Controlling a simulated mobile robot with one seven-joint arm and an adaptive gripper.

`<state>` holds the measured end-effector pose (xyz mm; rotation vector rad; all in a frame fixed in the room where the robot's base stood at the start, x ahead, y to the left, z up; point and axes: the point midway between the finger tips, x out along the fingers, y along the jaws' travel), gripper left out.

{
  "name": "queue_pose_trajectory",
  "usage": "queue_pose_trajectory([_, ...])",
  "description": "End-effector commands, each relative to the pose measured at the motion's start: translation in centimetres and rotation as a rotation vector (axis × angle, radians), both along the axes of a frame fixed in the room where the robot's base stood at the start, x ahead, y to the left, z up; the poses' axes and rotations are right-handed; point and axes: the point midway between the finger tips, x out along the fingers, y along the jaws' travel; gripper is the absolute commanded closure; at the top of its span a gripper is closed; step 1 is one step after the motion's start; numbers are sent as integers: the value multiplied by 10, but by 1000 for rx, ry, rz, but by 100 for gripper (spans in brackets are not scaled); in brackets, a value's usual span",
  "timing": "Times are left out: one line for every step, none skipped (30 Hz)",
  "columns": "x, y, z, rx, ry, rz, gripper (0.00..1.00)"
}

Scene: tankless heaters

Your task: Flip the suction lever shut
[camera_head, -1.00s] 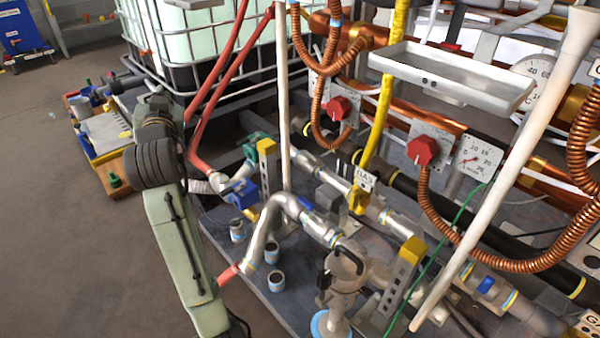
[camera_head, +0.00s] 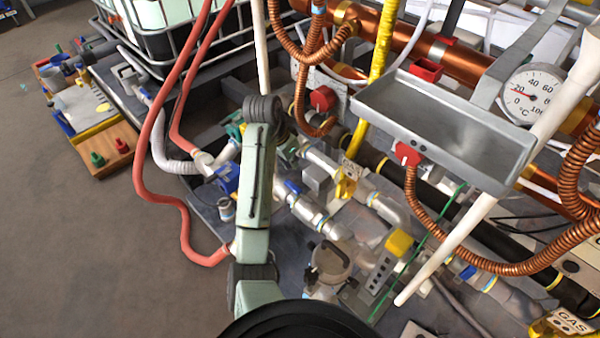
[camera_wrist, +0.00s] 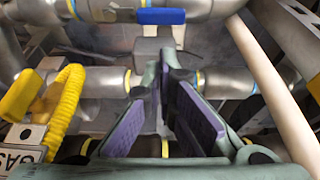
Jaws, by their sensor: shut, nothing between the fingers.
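My gripper (camera_wrist: 163,68) is shut and empty in the wrist view, its purple-padded fingers pointing at a silver pipe run. A blue lever (camera_wrist: 161,16) lies flat along the farther pipe, just beyond the fingertips and apart from them as far as I can tell. A yellow lever (camera_wrist: 24,95) sits on the left beside a yellow corrugated hose. No suction label is readable, so I cannot tell which lever is the suction one. In the head view a blue lever (camera_head: 292,187) and another blue lever (camera_head: 467,272) show on the pipes. My gripper is not visible there.
A pale slanted pipe (camera_wrist: 270,85) runs close at right in the wrist view. In the head view a grey tray (camera_head: 440,115) overhangs the pipes, with copper coils (camera_head: 500,265) at right and a red hose (camera_head: 150,170) at left.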

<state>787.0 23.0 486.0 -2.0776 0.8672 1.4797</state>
Motion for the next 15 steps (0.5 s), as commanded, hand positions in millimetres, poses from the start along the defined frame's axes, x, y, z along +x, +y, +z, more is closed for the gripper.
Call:
queue_pose_trajectory([0,0,0,0,-1,1,100])
queue_pose_trajectory([0,0,0,0,-1,1,100])
queue_pose_trajectory([1,0,-2,0,-1,1,100])
queue_pose_trajectory([1,0,-4,-1,-1,2,100])
queue_pose_trajectory([2,-1,-6,-1,-1,2,100])
queue_pose_trajectory([3,-2,-10,-1,-1,2,100])
queue_pose_trajectory([4,-3,-14,0,0,3,100])
queue_pose_trajectory([4,-4,-18,0,0,3,100])
queue_pose_trajectory([6,-5,-25,0,0,4,100])
queue_pose_trajectory([7,-6,-30,0,0,3,100])
queue_pose_trajectory([9,-8,-36,0,0,3,100])
queue_pose_trajectory([10,-10,-43,0,2,4,100])
queue_pose_trajectory([11,-11,-49,-1,1,4,100])
queue_pose_trajectory([13,-12,-54,-1,0,4,100])
queue_pose_trajectory([15,-14,-61,-1,1,4,100])
